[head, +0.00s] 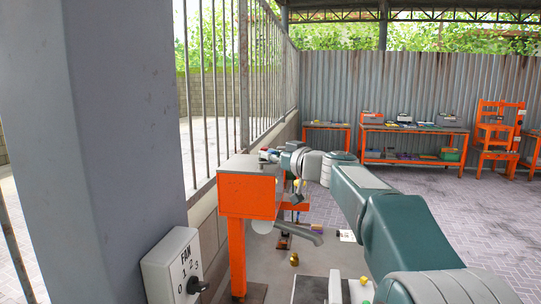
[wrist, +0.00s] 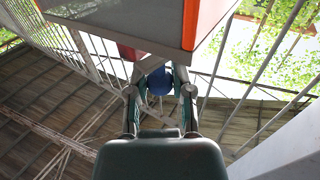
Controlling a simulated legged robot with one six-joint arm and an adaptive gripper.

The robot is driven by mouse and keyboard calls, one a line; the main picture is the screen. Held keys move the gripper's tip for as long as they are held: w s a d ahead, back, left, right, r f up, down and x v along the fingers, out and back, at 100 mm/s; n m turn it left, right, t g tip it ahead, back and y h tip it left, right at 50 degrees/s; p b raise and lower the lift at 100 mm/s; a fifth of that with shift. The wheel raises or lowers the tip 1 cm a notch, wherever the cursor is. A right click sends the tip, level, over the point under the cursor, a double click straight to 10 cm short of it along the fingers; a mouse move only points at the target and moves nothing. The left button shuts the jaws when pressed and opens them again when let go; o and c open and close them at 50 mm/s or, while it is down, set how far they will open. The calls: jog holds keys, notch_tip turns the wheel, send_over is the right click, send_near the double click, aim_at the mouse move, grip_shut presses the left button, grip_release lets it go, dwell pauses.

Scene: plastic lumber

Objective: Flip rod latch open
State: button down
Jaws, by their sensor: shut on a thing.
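In the wrist view a round blue knob (wrist: 160,81) sits between the fingertips of my gripper (wrist: 160,76). The fingers are shut on it from both sides. A dark red part (wrist: 131,52) shows just beyond the fingers, beside the underside of a grey and orange box. I cannot tell how the knob joins the latch rod, as the fingers and box hide it. In the head view my gripper (head: 269,154) is small and lies at the far top edge of the orange box (head: 247,195). The latch itself is not clear there.
A grey post (head: 125,110) and a fan switch box (head: 172,265) stand close at the left. A barred fence (head: 225,90) runs behind the orange box. Orange benches (head: 415,142) stand along the back wall. The paved floor at the right is open.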

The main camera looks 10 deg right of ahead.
jog(key=shift+s+a+m+t+h, duration=0.15)
jog(key=shift+m+t+h, duration=0.25)
jog(key=shift+m+h, duration=0.3)
jog(key=shift+s+d+m+t+h, duration=0.1)
jog(key=shift+m+t+h, duration=0.35)
jog(key=shift+h, duration=0.45)
jog(key=c, duration=0.5)
grip_release()
jog(key=shift+a, duration=0.1)
jog(key=shift+s, duration=0.1)
jog(key=v, duration=1.1)
jog(key=shift+s, duration=0.35)
jog(key=shift+f, duration=0.1)
